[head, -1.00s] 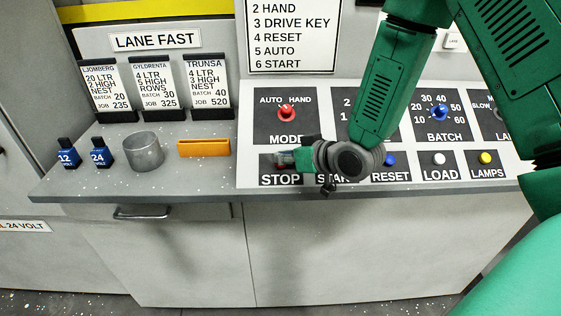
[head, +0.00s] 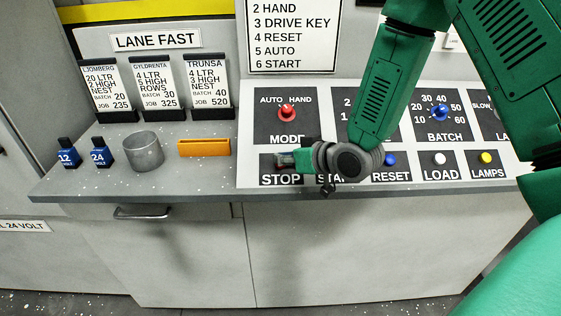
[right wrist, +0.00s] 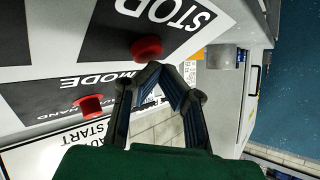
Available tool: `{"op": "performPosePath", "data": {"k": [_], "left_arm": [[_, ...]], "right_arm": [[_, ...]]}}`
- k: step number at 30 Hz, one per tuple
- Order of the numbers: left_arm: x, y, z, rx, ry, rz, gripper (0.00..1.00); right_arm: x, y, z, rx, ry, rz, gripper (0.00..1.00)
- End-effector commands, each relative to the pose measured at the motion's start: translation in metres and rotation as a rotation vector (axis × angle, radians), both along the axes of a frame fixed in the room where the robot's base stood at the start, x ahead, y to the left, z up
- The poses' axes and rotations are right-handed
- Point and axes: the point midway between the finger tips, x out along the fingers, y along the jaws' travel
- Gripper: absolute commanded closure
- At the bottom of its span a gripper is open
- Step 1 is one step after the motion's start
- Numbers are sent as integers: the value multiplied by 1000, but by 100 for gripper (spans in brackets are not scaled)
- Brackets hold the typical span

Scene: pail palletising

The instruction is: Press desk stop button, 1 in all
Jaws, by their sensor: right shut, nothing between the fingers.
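The red stop button (right wrist: 147,48) shows in the right wrist view, on the black panel marked STOP. In the head view the gripper covers it, above the STOP label (head: 281,180). My right gripper (head: 284,159) is shut and empty, over the STOP panel at the desk's front. In the right wrist view its fingertips (right wrist: 170,82) appear just beside the red button; I cannot tell whether they touch it. My left gripper is not in view.
The red mode knob (head: 286,113) stands behind the gripper. Right of it are the blue reset button (head: 389,159), white load button (head: 439,158) and yellow lamps button (head: 486,157). A grey cup (head: 143,152) and orange block (head: 204,148) sit left.

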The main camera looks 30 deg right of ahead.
Motion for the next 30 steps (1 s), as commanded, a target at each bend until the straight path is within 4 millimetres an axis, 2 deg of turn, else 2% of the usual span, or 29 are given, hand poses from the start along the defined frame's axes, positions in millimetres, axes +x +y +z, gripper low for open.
{"op": "performPosePath", "data": {"k": [30], "left_arm": [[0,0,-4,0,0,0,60]], "right_arm": [[3,-2,-8,1,1,0,100]]}}
